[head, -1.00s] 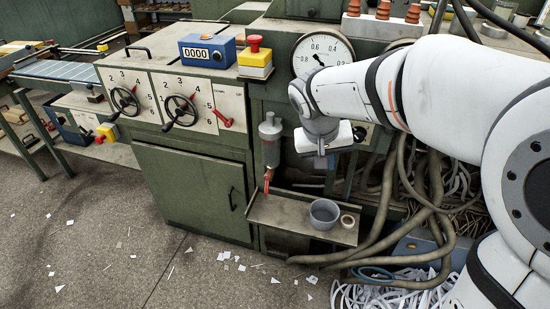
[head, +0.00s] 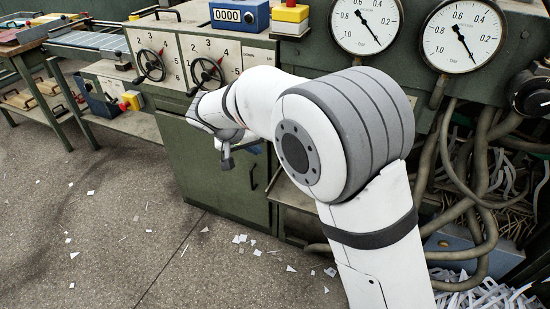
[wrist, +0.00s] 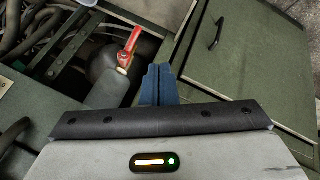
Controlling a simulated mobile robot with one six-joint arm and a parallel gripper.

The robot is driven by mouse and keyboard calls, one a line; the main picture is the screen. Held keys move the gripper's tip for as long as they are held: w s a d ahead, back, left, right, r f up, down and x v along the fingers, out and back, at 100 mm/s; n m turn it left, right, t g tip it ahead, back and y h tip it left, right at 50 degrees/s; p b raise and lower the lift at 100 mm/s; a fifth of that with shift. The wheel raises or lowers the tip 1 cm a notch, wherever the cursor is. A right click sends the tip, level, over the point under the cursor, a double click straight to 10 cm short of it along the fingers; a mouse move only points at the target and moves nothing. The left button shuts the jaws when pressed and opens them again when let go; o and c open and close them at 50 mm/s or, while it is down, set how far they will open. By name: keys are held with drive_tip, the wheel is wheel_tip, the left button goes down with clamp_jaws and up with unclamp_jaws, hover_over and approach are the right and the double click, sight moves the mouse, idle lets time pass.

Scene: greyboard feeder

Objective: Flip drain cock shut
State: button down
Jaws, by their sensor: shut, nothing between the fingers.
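The drain cock's red lever (wrist: 131,44) shows in the wrist view, left of my fingers. It points away from the grey filter bowl (wrist: 103,92), roughly in line with it, with a small brass part between them. My gripper (wrist: 158,84) is shut and empty, its blue fingers together beside the cock with a small gap in the picture. I cannot tell the depth between them. In the head view my gripper (head: 226,161) is in front of the green cabinet, and my arm hides the filter and the cock.
The green cabinet door (wrist: 245,65) with its black handle is right of the fingers in the wrist view. In the head view, handwheels (head: 207,72) and gauges (head: 462,36) line the panel. Hoses (head: 478,190) hang at right. Open floor with paper scraps lies at left.

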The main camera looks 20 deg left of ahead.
drive_tip(key=w+d+f+b, duration=0.2)
drive_tip(key=w+d+f, duration=0.3)
drive_tip(key=w+f, duration=0.2)
drive_tip(key=shift+d+f, duration=0.4)
drive_tip(key=shift+f, duration=0.5)
drive_tip(key=shift+a, duration=0.1)
